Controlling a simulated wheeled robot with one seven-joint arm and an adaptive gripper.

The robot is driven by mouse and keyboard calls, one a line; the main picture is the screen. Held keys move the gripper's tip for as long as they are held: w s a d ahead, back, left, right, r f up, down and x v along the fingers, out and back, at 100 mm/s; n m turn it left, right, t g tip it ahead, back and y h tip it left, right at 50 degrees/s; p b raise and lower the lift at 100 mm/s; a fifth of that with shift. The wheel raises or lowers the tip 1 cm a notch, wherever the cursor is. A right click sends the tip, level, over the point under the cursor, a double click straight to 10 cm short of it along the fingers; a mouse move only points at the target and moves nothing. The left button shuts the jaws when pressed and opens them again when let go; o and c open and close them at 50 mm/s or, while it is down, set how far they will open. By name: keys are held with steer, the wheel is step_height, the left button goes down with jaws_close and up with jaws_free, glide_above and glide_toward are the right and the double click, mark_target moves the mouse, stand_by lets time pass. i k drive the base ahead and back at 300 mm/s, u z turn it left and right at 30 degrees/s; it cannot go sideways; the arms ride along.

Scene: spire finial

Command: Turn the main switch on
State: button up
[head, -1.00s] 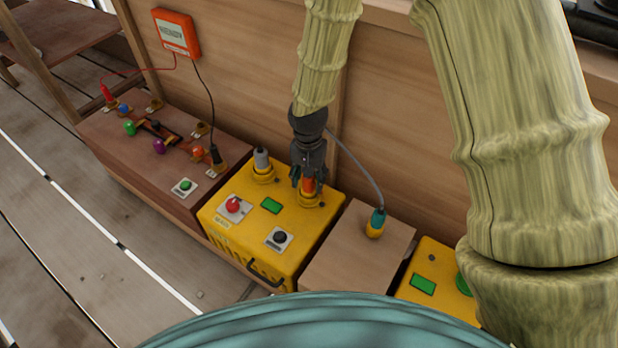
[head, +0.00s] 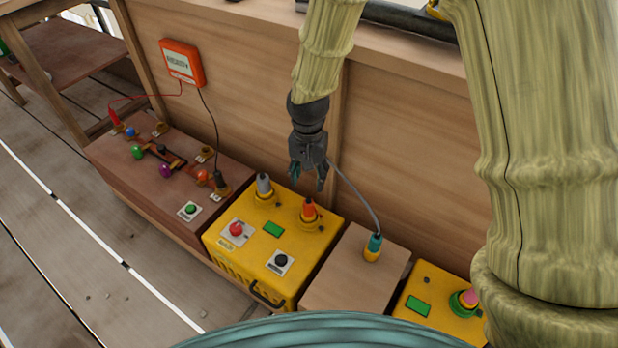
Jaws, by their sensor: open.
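A yellow box (head: 252,266) stands below my gripper in the head view. On its top left is a red knob (head: 236,229) on a pale plate, with a small label too blurred to read. A black round control (head: 281,260) sits on another pale plate at its front right. I cannot tell for certain which one is the main switch. My gripper (head: 308,183) is open and empty, pointing down just above an orange-topped plug (head: 309,210) in a socket at the back of the box. They look apart.
A grey plug (head: 264,186) stands left of the orange one. A brown bench with coloured knobs (head: 150,178) and a green button (head: 190,209) is at left. A teal and yellow plug (head: 373,248) with a cable is at right. A wooden wall stands behind.

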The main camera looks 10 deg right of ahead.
mark_target(236, 229)
steer(key=z, duration=0.05)
steer(key=k, duration=1)
steer(key=u, duration=0.05)
